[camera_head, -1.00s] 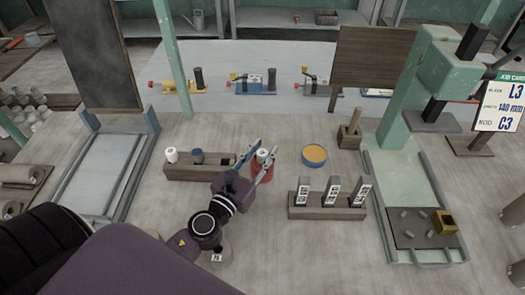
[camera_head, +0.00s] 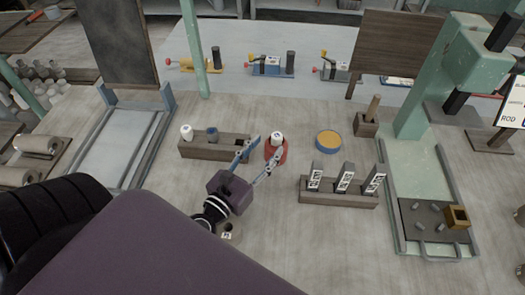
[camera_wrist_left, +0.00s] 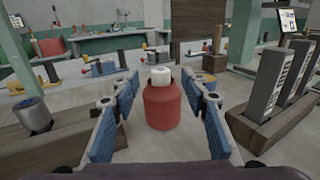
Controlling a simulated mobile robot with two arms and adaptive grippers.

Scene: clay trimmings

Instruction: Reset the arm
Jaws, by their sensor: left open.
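My left gripper (camera_head: 266,157) is open, its blue-padded fingers spread apart. In the left wrist view the gripper (camera_wrist_left: 160,120) has a red container (camera_wrist_left: 161,107) with a white top (camera_wrist_left: 160,73) upright between and beyond its fingers, with gaps on both sides. In the head view the red container (camera_head: 275,158) stands on the table just beyond the fingertips, partly hidden by them, its white top (camera_head: 277,139) showing. My right gripper is not in view.
A wooden rack (camera_head: 222,152) with a white and a blue-grey piece is at left. A blue dish (camera_head: 328,141), a block of labelled pieces (camera_head: 338,196) and a green press (camera_head: 419,153) are at right. Coloured fixtures (camera_head: 272,68) stand at the back.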

